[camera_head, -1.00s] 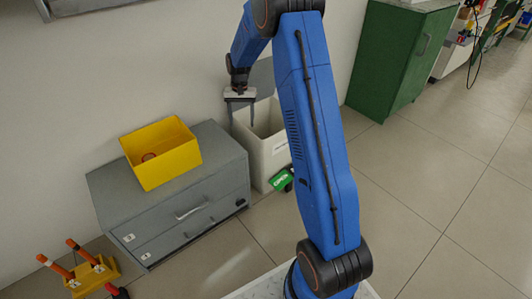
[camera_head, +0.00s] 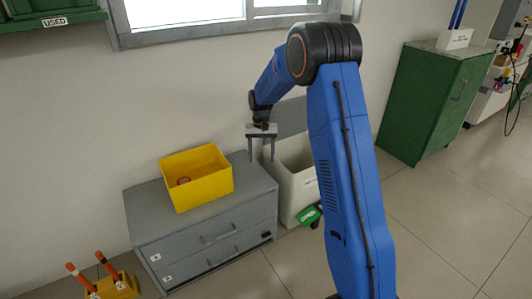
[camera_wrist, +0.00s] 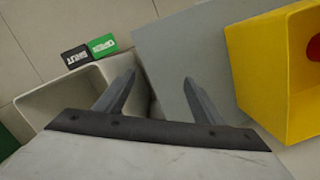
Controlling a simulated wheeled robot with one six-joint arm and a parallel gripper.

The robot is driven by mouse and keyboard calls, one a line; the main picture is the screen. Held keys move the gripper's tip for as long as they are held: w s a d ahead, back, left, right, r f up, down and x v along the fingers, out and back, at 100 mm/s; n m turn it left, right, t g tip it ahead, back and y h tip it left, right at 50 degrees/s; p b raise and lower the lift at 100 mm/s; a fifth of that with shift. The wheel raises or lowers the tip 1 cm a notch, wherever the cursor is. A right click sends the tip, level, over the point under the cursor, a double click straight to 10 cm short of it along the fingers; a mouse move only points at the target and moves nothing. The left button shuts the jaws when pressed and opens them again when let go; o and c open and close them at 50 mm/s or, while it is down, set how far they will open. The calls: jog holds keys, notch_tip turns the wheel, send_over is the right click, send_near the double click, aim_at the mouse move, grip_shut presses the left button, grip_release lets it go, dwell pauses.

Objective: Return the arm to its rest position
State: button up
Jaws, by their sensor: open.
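My blue arm (camera_head: 345,170) stands bent in the head view, with its forearm reaching left and down. My gripper (camera_head: 261,160) points down with its two fingers apart and nothing between them. In the head view it appears in front of the left side of a white bin (camera_head: 298,195) and right of a yellow box (camera_head: 197,185). In the wrist view my gripper (camera_wrist: 159,77) is open and empty. The white bin (camera_wrist: 40,107) shows on the left there, and the yellow box (camera_wrist: 262,70) on the right.
The yellow box sits on a grey drawer cabinet (camera_head: 150,213) and holds something red. A green OPEN tag (camera_head: 309,215) is by the white bin. A yellow rack (camera_head: 118,288) with orange-handled tools is lower left. A green cabinet (camera_head: 425,105) stands right; open floor lies before it.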

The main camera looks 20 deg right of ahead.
jog(key=s+r+n+t, duration=0.2)
jog(key=s+r+t, duration=0.1)
jog(key=s+r, duration=1.85)
jog(key=s+d+n+t, duration=0.1)
jog(key=s+t, duration=0.2)
jog(key=s, duration=2.3)
jog(key=shift+s+d, duration=0.2)
jog(key=shift+s, duration=0.15)
jog(key=shift+f, duration=0.1)
